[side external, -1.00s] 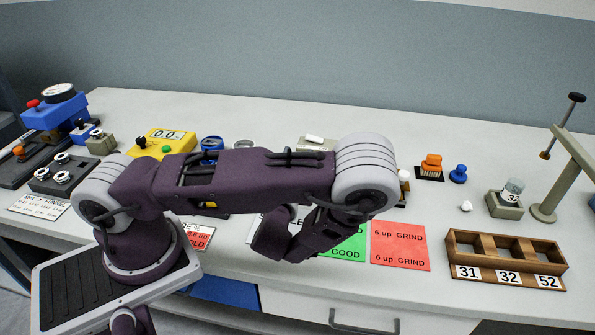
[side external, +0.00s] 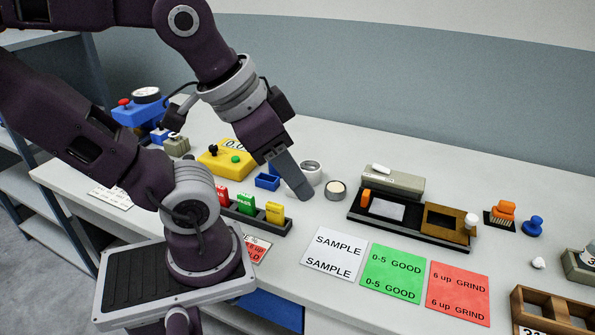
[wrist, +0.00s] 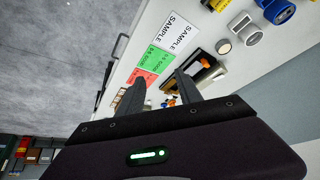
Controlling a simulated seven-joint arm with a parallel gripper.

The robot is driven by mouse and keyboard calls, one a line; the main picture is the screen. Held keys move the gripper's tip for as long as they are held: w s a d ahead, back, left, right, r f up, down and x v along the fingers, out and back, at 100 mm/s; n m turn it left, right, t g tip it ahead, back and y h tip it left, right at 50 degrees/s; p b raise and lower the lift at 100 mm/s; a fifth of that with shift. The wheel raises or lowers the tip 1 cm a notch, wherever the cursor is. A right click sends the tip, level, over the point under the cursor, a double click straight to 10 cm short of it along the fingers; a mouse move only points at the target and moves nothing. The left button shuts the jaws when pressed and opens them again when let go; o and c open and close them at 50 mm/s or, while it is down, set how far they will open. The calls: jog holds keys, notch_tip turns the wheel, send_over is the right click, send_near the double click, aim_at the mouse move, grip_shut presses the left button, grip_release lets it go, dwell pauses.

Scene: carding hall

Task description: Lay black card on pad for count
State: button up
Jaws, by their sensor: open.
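My gripper (side external: 298,188) points down over the left-middle of the table, beside a round white-topped tin (side external: 336,189). In the wrist view my gripper (wrist: 162,82) has its two fingers apart with nothing held between them. I cannot pick out a loose black card for certain; a small black bristly square (side external: 490,222) shows beneath an orange brush-like piece (side external: 502,210). A pale grey pad (side external: 386,209) lies in a long black tray (side external: 408,231). Three flat labelled sheets lie in front: white SAMPLE (side external: 333,253), green GOOD (side external: 392,272) and red GRIND (side external: 459,291).
A wooden frame (side external: 447,207) and a white knob (side external: 471,220) are at the tray's right end. A rack of coloured tags (side external: 245,204) and a yellow meter (side external: 222,160) stand left. A wooden box (side external: 545,312) is front right. The table's back strip is clear.

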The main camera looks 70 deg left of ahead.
jog(key=shift+d+r, duration=0.1)
jog(key=w+a+f+m+g+y, duration=0.25)
jog(key=a+f+m+y, duration=0.2)
jog(key=a, duration=0.35)
jog(key=w+a+f+m+g+y, duration=0.1)
jog(key=a+f+m+g+y, duration=0.25)
jog(key=a+m+y, duration=0.35)
jog(key=m+t+h, duration=0.2)
jog(key=m+t, duration=0.8)
jog(key=m, duration=0.6)
send_near(365, 196)
jog(key=shift+n, duration=0.25)
jog(key=x, duration=0.5)
jog(key=shift+d, duration=0.15)
jog(key=x, duration=0.7)
grip_shut()
